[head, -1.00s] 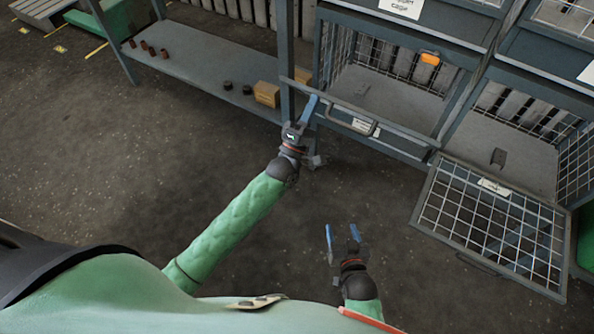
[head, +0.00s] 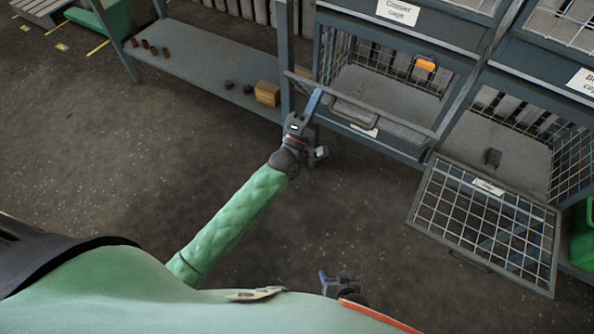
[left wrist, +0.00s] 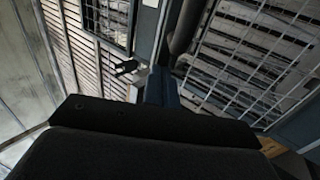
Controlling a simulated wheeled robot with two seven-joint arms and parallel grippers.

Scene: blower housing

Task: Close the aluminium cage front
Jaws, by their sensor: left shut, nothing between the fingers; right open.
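A mesh cage front (head: 408,130) in the middle compartment is hinged low and stands partly open, its top bar slanting across the opening. Its handle (head: 355,110) is on the outside. I cannot read which front is the aluminium one. My left gripper (head: 314,102) is shut and empty at the left end of this front, close to its bar; contact is unclear. The left wrist view shows its blue finger (left wrist: 160,88) beside mesh. My right gripper (head: 332,276) is open and empty at the bottom of the head view, partly hidden by my body.
Another mesh front (head: 485,230) hangs open at the right. An orange block (head: 426,65) is at the middle compartment. A left shelf (head: 200,65) holds small cylinders and a cardboard box (head: 267,93). A post (head: 285,55) stands beside my left gripper. The floor ahead is clear.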

